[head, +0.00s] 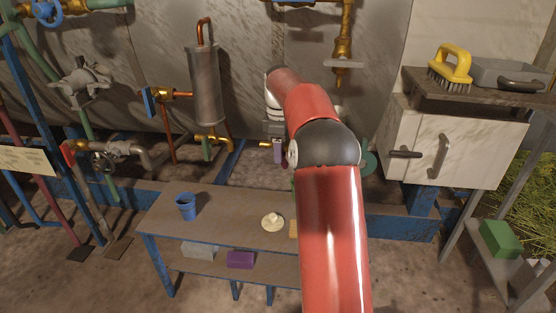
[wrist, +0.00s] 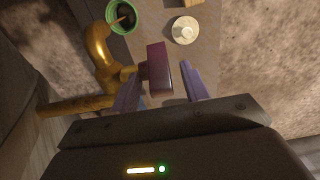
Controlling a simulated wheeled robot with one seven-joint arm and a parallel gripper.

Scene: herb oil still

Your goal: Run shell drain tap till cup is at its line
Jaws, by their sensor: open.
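A brass tap (wrist: 100,50) with a flat maroon-purple handle (wrist: 158,68) shows in the wrist view. My gripper (wrist: 161,72) is open, its two fingers on either side of the handle. A gap shows at the right finger; I cannot tell whether the left finger touches. A green cup (wrist: 122,17) stands on the bench near the tap's spout, dark inside with a brownish streak. Its line and level cannot be made out. In the head view my gripper (head: 276,150) is low by the large metal vessel, and my arm hides most of the tap and cup.
The bench (head: 225,202) holds a blue cup (head: 186,207) and a cream knobbed piece (head: 272,222). A purple block (head: 240,260) lies on its lower shelf. A cylinder (head: 205,85) with copper pipes stands left of my arm. A white cabinet (head: 455,140) is at right.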

